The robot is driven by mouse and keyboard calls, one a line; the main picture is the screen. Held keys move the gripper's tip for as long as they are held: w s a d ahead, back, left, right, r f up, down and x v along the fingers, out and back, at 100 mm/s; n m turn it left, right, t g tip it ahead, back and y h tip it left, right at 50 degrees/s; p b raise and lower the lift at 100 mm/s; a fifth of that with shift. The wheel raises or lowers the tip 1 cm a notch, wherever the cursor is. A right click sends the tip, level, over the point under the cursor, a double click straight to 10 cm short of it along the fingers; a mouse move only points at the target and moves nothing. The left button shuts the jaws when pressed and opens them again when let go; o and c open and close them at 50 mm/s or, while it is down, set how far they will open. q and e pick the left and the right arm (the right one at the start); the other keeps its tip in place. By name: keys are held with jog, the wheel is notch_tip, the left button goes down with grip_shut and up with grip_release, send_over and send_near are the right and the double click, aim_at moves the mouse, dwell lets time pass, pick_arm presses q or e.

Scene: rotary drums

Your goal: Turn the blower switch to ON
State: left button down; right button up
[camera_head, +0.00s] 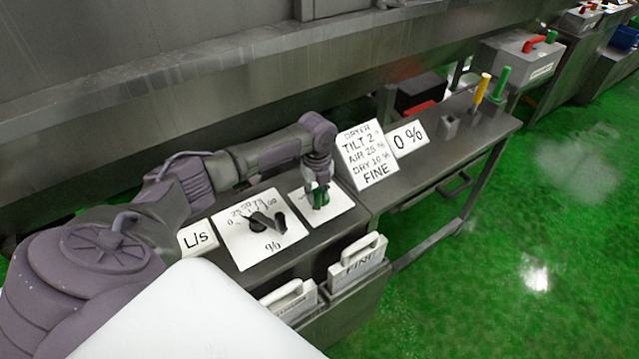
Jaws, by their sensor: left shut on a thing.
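My left gripper (319,186) points down over a small white plate (336,206) on the metal bench. It is shut on a green switch knob (318,200) on that plate. The gripper covers most of the knob and the plate's markings, so I cannot read which position the switch is in. My right gripper is not in view.
Left of the switch is a white dial plate (240,245) with a black knob (266,222) and a percent scale. Behind stand a sign reading FINE (367,155) and a "0 %" sign (408,138). White handled boxes, one marked FINE (357,264), hang in front.

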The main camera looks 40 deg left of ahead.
pick_arm(q)
jog(key=shift+f, duration=0.1)
dwell(0.3)
jog(key=c, duration=0.9)
grip_release()
jog(key=shift+r, duration=0.3)
notch_tip(320, 180, up, 12)
jog(key=shift+f, duration=0.25)
